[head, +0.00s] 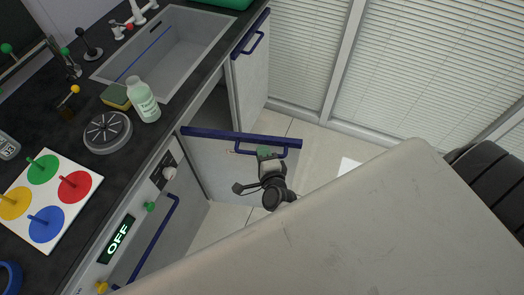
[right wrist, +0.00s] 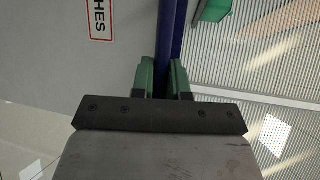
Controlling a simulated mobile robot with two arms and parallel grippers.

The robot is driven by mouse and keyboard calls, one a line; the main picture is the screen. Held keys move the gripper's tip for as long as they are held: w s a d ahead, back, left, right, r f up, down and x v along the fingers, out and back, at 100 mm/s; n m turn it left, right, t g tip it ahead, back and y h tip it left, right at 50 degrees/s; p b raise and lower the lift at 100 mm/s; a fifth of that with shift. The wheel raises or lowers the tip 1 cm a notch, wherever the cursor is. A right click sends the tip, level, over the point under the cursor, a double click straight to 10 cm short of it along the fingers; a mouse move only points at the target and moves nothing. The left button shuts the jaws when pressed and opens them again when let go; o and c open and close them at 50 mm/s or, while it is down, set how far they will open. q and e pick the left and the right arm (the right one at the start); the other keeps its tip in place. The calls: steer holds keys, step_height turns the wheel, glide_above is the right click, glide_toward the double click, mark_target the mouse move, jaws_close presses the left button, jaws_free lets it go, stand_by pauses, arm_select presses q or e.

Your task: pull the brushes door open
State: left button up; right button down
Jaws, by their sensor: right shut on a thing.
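The brushes door (head: 217,160) is a pale cabinet door with a blue top edge, and it stands swung out from the counter front. My right gripper (head: 267,155) is at its outer part, shut on the blue door handle (head: 284,152). In the right wrist view, the green fingers of the right gripper (right wrist: 164,78) sit on either side of the blue handle (right wrist: 165,45). A red-framed label (right wrist: 101,18) on the door shows the letters "HES"; the rest is cut off. My left gripper is not in view.
The dark cabinet opening (head: 210,115) shows behind the door. Another blue-handled door (head: 250,70) stands just beyond it. The counter holds a sink (head: 190,50), a bottle (head: 143,100) and a pegged board (head: 62,205). Tiled floor (head: 310,150) is clear beyond the door.

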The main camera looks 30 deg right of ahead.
steer(key=shift+d, duration=0.1)
steer(key=c, duration=1.1)
jaws_free()
steer(key=shift+w, duration=0.1)
steer(key=shift+c, duration=0.2)
steer(key=p+v, duration=0.3)
steer(key=v, duration=0.8)
steer(key=shift+w, duration=0.1)
steer(key=shift+c, duration=0.3)
